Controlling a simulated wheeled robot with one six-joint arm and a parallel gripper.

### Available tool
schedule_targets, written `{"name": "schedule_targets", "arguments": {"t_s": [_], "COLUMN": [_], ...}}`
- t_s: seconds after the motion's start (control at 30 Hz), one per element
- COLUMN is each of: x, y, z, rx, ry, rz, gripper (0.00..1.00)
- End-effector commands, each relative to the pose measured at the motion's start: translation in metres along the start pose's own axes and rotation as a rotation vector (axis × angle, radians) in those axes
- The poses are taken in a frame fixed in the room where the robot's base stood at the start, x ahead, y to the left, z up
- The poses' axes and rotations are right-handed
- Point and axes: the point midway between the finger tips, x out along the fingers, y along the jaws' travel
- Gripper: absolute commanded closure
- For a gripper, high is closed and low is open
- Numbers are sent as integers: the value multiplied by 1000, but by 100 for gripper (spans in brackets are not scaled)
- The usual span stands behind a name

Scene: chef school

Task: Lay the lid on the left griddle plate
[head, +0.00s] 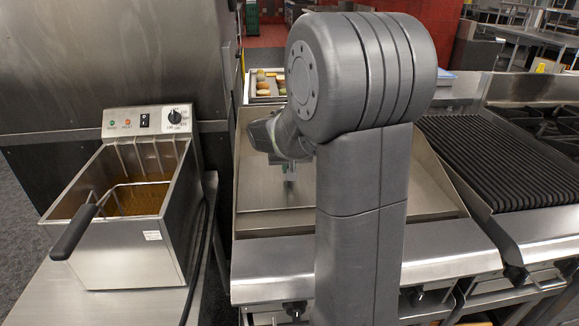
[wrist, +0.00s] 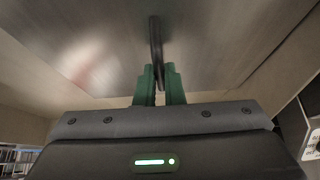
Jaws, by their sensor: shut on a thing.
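The lid (head: 262,188) is a flat steel sheet over the left part of the griddle, left of my arm in the head view. It fills much of the wrist view (wrist: 215,45), with a dark upright handle (wrist: 156,40) in its middle. My gripper (head: 289,172) has its green fingers (wrist: 159,80) closed around this handle. The left griddle plate (head: 270,219) shows only as a strip in front of the lid; the lid covers the rest. I cannot tell whether the lid touches the plate or hovers just above it.
A fryer (head: 130,215) with a basket stands at the left. A ribbed grill (head: 485,160) is at the right, beyond the bare right part of the griddle (head: 430,190). A tray of food (head: 266,84) sits behind the griddle. My arm hides the griddle's middle.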

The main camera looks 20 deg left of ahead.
Motion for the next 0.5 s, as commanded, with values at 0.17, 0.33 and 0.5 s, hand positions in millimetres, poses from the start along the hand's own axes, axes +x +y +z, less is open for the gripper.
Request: {"name": "schedule_targets", "arguments": {"t_s": [0.17,0.33,0.5], "x": [2,2,1], "y": [0,0,0], "z": [1,1,1], "rx": [0,0,0], "ry": [0,0,0], "rz": [0,0,0], "gripper": [80,70,70]}}
